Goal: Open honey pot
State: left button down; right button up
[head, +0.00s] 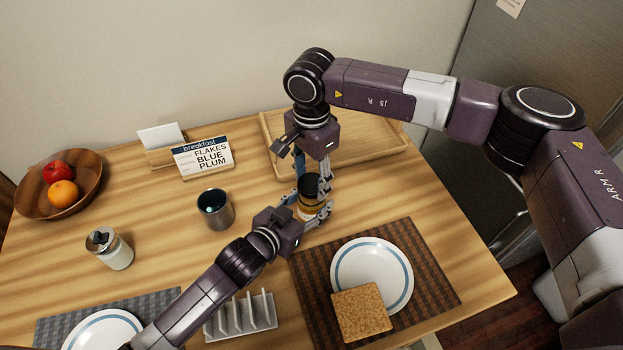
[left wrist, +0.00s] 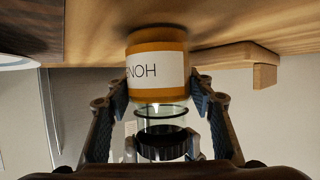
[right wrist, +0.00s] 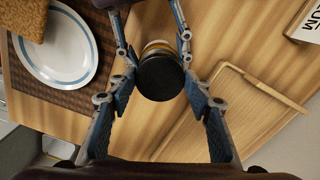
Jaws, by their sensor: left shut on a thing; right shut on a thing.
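The honey pot (head: 308,207) is an amber jar with a dark lid (head: 310,183), upright near the table's middle. In the left wrist view its amber body (left wrist: 158,52) carries a white label, a clear glass band and the dark lid (left wrist: 162,147). My left gripper (head: 315,214) comes in from the front and is shut around the pot's body. My right gripper (head: 312,182) points down from above and is shut on the lid, seen from above in the right wrist view (right wrist: 160,78). I cannot tell whether the lid is loose from the glass.
A wooden tray (head: 388,137) lies behind the pot. A metal cup (head: 215,212) and a menu sign (head: 203,158) stand to the left.

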aim_at(311, 183)
jog(key=shift+r, duration=2)
pick_arm(q)
jog(key=c, duration=0.9)
grip_release()
jog(key=shift+o, duration=0.2)
jog(key=v, duration=1.2)
